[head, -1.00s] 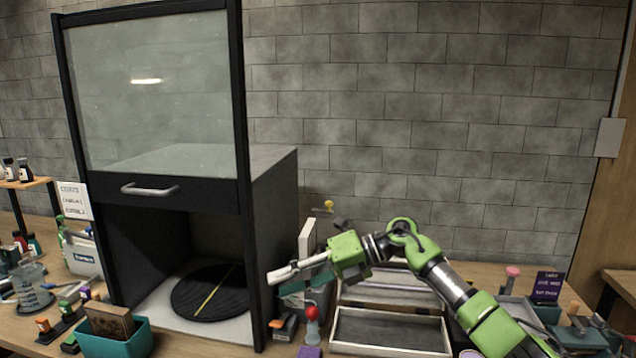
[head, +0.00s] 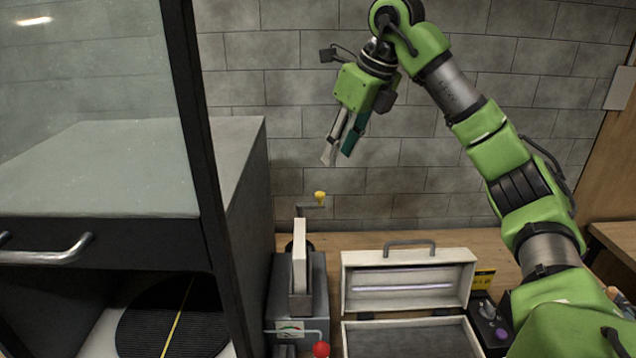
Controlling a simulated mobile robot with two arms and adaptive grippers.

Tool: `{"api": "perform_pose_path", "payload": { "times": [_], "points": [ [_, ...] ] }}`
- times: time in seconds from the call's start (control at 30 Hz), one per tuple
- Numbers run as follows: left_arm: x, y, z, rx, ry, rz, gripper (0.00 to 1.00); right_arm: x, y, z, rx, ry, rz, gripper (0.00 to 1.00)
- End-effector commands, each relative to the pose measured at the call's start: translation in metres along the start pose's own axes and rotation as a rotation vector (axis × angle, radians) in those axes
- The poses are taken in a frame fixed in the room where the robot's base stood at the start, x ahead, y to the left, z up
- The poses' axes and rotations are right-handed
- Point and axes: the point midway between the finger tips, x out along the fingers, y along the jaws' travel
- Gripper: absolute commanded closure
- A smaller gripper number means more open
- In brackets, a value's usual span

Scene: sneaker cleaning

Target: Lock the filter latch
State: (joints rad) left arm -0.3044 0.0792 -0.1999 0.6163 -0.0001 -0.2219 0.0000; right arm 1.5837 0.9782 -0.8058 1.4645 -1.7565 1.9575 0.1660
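A grey filter unit (head: 318,275) stands on the table beside the black cabinet, with a pale upright panel (head: 300,255) on its front. Behind the panel is a bent metal crank with a yellow knob (head: 320,197). A red ball on a lever (head: 321,349) shows low at the unit's front. I cannot tell for sure which of these is the filter latch. My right gripper (head: 337,157) hangs above the unit, pointing down and clear of the yellow knob. Its pale and teal fingers lie close together, and whether a gap remains is unclear. My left gripper is not in view.
The black cabinet with a glass front (head: 90,140) and bar handle (head: 45,250) stands on the left; a dark round mat (head: 175,318) lies inside it. An open pale case (head: 408,262) is right of the unit, beside a dark box with a purple knob (head: 488,310).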

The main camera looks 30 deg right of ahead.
Motion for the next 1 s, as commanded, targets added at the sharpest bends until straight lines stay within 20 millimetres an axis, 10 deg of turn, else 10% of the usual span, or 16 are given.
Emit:
{"api": "perform_pose_path", "payload": {
  "times": [0.5, 1.0],
  "points": [
    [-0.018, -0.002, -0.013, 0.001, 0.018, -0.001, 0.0, 0.1, 0.001, 0.0, 0.0, 0.002, 0.004, 0.68],
    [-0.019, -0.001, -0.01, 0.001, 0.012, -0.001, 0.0, 0.117, 0.001, 0.0, -0.001, -0.001, 0.003, 0.7]
  ]
}}
